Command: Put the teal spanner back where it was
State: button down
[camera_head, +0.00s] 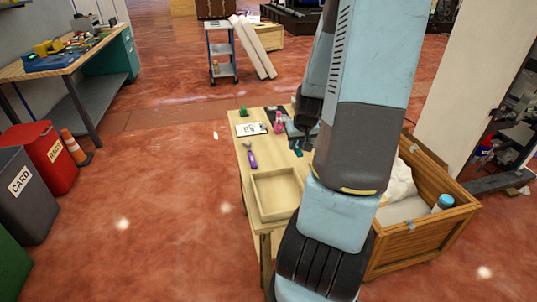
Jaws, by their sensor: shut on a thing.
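My gripper (298,142) is over the right part of the small wooden table (240,150), partly hidden behind my own arm. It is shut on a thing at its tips. A small dark teal piece, which looks like the teal spanner (298,153), shows just below the fingers. The rest of it is hidden, and I cannot tell whether it touches the tabletop.
A shallow wooden tray (256,203) lies at the table's near end. A purple-handled tool (252,160), a clipboard (251,129), a pink bottle (278,123) and a green item (243,112) lie or stand beyond it. A wooden crate (425,235) stands right.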

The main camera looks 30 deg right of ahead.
jog(key=shift+w+f, duration=1)
jog(key=shift+w, duration=1.2)
send_near(271, 157)
jog(key=shift+w+d+f, duration=0.2)
jog(key=shift+w+f, duration=0.35)
jog(key=shift+f, duration=0.15)
jog(key=shift+w+f, duration=0.55)
jog(key=shift+f, duration=1.6)
jog(key=c, duration=0.9)
grip_release()
jog(key=shift+c, duration=0.2)
